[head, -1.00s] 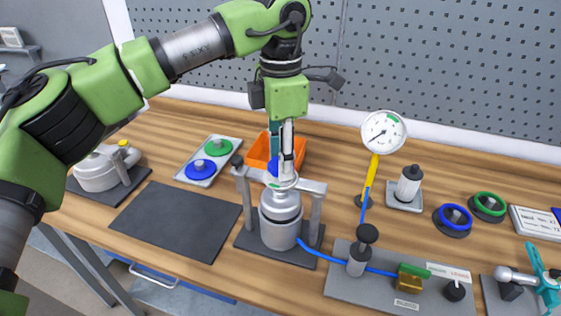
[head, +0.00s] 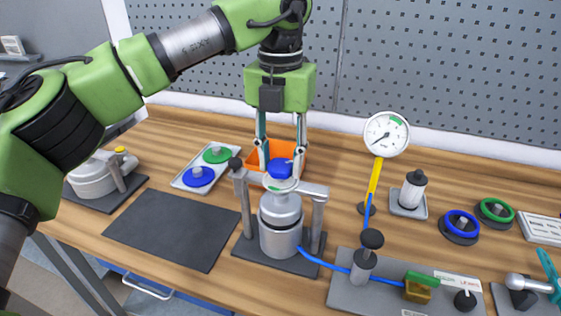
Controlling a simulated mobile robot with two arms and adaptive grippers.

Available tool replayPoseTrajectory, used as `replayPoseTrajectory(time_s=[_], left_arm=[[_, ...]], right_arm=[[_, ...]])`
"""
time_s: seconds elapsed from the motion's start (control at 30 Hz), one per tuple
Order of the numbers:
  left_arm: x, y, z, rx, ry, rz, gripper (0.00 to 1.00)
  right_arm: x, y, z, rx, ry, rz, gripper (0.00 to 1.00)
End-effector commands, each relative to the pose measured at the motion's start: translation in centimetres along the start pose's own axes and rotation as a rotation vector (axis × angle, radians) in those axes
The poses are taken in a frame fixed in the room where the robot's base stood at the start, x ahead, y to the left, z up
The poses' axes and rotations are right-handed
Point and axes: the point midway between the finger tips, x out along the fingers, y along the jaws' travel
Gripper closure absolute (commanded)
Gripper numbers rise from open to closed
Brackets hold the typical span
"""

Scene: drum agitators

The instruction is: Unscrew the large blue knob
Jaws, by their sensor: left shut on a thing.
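The large blue knob (head: 281,168) sits on top of the silver cylindrical vessel (head: 281,228), under a grey metal frame with two posts. My left gripper (head: 281,175) points straight down from above, with one finger on each side of the knob, and is shut on it. The lower fingertips are partly hidden by the knob and frame. My right gripper is not in view.
An orange bin (head: 258,160) stands just behind the vessel. A grey tray (head: 205,166) with blue and green discs is behind left. A dark mat (head: 165,225) lies empty at left. A pressure gauge (head: 386,134) and valve plate (head: 350,293) are right.

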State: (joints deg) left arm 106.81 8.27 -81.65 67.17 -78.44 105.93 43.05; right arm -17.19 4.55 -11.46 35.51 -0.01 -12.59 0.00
Motion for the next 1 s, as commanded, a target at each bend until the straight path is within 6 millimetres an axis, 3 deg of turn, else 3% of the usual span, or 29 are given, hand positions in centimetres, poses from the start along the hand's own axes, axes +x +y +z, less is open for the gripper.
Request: replayPoseTrajectory(time_s=[0.5,1.0], left_arm=[[0.7,0.0,-0.2,-0.440,0.012,0.006,0.87],[0.6,-0.1,-0.2,-0.614,0.013,0.008,0.88]], right_arm=[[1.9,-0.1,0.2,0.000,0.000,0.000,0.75],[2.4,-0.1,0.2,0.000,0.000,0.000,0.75]])
